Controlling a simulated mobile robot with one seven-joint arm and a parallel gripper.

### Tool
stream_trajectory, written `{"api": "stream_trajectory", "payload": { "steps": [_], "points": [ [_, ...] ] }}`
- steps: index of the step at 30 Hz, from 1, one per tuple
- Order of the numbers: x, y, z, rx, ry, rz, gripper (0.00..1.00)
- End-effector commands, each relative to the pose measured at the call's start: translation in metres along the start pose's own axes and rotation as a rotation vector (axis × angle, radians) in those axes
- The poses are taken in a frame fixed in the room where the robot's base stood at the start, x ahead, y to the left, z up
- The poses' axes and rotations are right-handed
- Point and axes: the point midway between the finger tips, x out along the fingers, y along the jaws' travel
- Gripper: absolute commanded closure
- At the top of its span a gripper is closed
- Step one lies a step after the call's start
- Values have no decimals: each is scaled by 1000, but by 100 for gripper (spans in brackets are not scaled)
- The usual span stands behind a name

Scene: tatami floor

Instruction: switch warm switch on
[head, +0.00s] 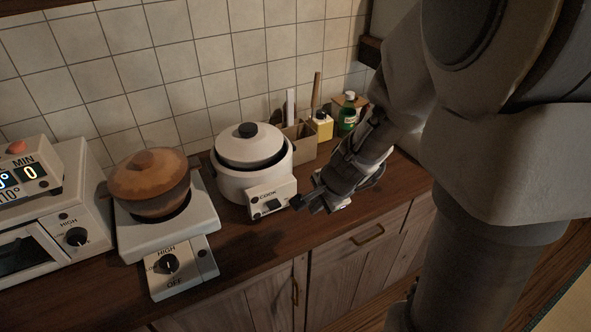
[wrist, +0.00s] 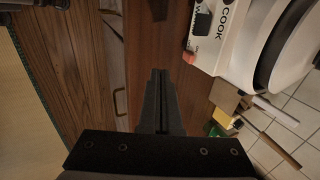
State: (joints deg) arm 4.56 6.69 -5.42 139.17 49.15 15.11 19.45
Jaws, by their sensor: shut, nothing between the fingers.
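The white rice cooker (head: 231,183) stands on the wooden counter, with its lid on. Its front panel (head: 261,206) carries the label COOK and a dark switch (head: 273,204). In the wrist view the cooker (wrist: 245,40) is at upper right, with the dark switch (wrist: 201,21) beside COOK and a reddish-orange piece (wrist: 190,57) at the panel's edge. A second label by the switch is too small to read surely. My gripper (head: 298,202) is shut and empty, just right of the panel in the head view. In the wrist view its fingers (wrist: 159,74) point up, apart from the panel.
A hot plate (head: 165,268) with a brown pot (head: 150,182) stands left of the cooker. A white oven (head: 62,215) is further left. A box (head: 301,142), a yellow container (head: 321,126) and a green bottle (head: 347,121) stand behind my gripper. Cabinet doors with handles lie below.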

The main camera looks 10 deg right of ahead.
Motion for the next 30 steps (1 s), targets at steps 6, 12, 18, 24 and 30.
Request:
{"api": "stream_trajectory", "payload": {
  "steps": [6, 12, 18, 24, 30],
  "points": [
    [50, 3, 0, 1, 0, 2, 100],
    [72, -9, 0, -1, 0, 0, 100],
    [78, -31, 0, -1, 0, 1, 100],
    [82, -38, 0, 0, 0, 0, 100],
    [82, -39, 0, 0, 1, 0, 100]
  ]
}}
